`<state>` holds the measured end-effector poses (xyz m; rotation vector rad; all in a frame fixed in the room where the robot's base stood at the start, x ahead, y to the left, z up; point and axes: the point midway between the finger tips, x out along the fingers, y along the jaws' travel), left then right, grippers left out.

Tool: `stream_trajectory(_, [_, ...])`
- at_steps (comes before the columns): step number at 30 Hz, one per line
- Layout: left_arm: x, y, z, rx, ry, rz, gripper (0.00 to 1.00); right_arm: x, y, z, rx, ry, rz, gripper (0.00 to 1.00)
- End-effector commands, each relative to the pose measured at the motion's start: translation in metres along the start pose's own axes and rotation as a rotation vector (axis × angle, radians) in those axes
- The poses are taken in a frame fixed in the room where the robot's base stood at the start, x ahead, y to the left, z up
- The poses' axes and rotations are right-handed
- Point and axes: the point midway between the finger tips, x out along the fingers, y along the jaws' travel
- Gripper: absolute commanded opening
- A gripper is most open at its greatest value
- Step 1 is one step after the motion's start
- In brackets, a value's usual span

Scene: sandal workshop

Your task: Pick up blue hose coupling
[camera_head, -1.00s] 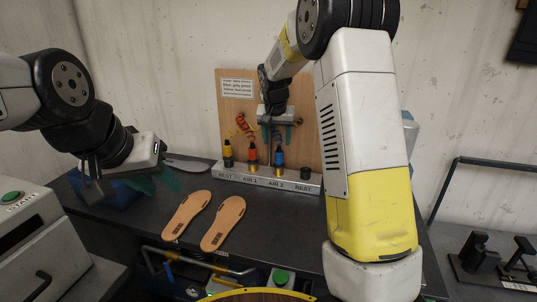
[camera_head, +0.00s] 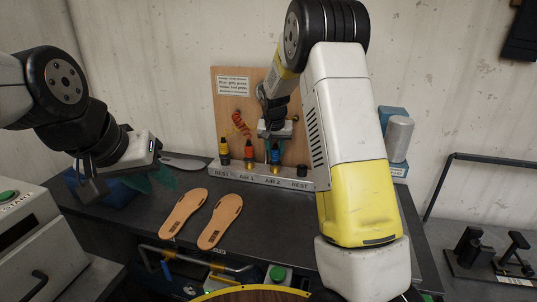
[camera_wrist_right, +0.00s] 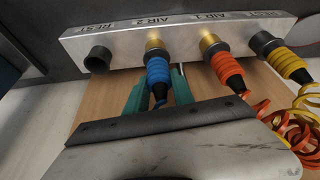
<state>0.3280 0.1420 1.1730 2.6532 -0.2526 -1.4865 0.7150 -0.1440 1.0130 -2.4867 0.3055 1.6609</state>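The blue hose coupling (camera_head: 275,157) stands upright at the AIR 2 port of the metal rail, its brass fitting below it. In the right wrist view the blue coupling (camera_wrist_right: 158,70) lies between the green fingers of my right gripper (camera_wrist_right: 158,92), with a gap visible beside it. In the head view my right gripper (camera_head: 275,141) is right over the coupling, pointing down, its fingertips mostly hidden. My left gripper (camera_head: 151,181) is open and empty above the left part of the bench, far from the coupling.
An orange coupling (camera_head: 249,153) and a yellow coupling (camera_head: 224,150) stand close beside it, with coiled hoses. An empty black REST holder (camera_head: 302,171) is at the rail's right end. The wooden board (camera_head: 229,111) rises behind. Two tan soles (camera_head: 220,221) lie in front.

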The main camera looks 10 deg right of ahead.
Motion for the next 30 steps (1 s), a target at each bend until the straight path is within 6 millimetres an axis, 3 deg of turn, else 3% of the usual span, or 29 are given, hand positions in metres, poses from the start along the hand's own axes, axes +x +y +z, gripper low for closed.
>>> stream_trajectory(1, [0.000, 0.000, 0.000, 0.000, 0.000, 0.000, 0.36, 0.000, 0.000, 0.000, 0.000, 0.000, 0.000, 0.14])
stream_trajectory(3, [0.000, 0.000, 0.000, 0.000, 0.000, 0.000, 0.36, 0.000, 0.000, 0.000, 0.000, 0.000, 0.000, 0.00])
stream_trajectory(16, [0.000, 0.000, 0.000, 0.000, 0.000, 0.000, 0.36, -0.005, 0.000, -0.002, 0.000, 0.001, -0.001, 0.00])
stream_trajectory(24, [0.000, 0.000, 0.000, 0.000, 0.000, 0.000, 0.36, -0.035, -0.001, -0.015, 0.000, 0.003, -0.002, 0.00])
stream_trajectory(30, [0.000, 0.000, 0.000, 0.000, 0.000, 0.000, 0.36, -0.054, 0.004, 0.023, -0.002, 0.000, -0.002, 0.00])
